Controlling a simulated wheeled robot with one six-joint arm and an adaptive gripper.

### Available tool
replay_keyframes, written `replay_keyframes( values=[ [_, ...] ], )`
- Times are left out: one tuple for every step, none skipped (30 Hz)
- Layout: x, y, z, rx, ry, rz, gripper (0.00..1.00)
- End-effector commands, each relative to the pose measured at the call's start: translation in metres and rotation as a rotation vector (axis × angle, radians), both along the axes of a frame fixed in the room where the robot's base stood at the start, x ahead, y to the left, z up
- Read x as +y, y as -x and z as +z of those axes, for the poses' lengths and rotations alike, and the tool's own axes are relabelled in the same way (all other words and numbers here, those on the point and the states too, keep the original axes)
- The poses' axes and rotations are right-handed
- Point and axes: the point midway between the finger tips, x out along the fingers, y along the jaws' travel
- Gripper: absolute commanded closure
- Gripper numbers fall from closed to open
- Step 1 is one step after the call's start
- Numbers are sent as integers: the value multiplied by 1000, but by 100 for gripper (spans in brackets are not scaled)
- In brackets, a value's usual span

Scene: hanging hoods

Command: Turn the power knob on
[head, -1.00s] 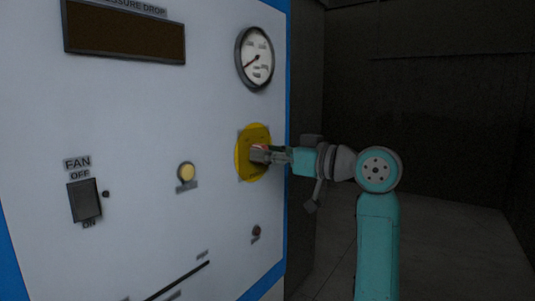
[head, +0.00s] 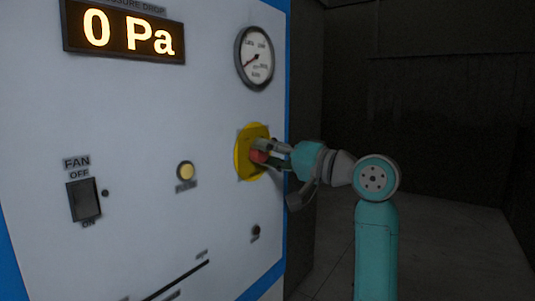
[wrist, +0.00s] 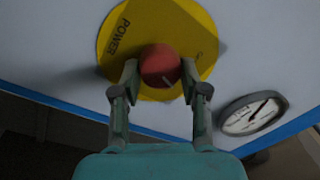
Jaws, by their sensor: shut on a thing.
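The red power knob (head: 258,157) sits on a round yellow plate (head: 243,155) on the white panel, below the gauge. In the wrist view the red knob (wrist: 160,63) has a pale mark on its lower face, and the yellow plate (wrist: 120,55) reads POWER. My gripper (head: 264,153) is at the knob in the head view. In the wrist view my gripper (wrist: 160,73) has one finger on each side of the knob, shut on it. The display (head: 125,32) is lit and reads 0 Pa.
A round gauge (head: 254,58) is above the plate. A FAN switch (head: 84,200), a pale yellow round button (head: 185,171) and a small dark red light or button (head: 256,231) are also on the panel. The space right of the panel is dark floor and wall.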

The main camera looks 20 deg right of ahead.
Motion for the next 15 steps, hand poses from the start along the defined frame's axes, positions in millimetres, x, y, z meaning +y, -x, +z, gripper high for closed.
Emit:
replay_keyframes(
  values=[
    [0, 0, -1, 26, -32, 0, 91],
    [0, 0, -1, 40, -53, -1, 91],
    [0, 0, -1, 59, -79, 0, 91],
    [0, 0, -1, 73, -98, 0, 91],
    [0, 0, -2, 87, -116, 0, 91],
    [0, 0, -2, 104, -140, 0, 91],
    [0, 0, -2, 115, -155, 0, 91],
    [0, 0, -2, 128, -171, 0, 91],
    [0, 0, -2, 141, -191, -1, 91],
    [0, -1, -2, 151, -204, 0, 91],
    [0, -1, -2, 161, -217, -1, 91],
    [0, 0, -2, 173, -233, -1, 91],
    [0, -1, -2, 180, -242, -1, 91],
    [0, -1, -3, 186, -252, -1, 91],
    [0, -1, -3, 196, -264, -1, 91]
  ],
)
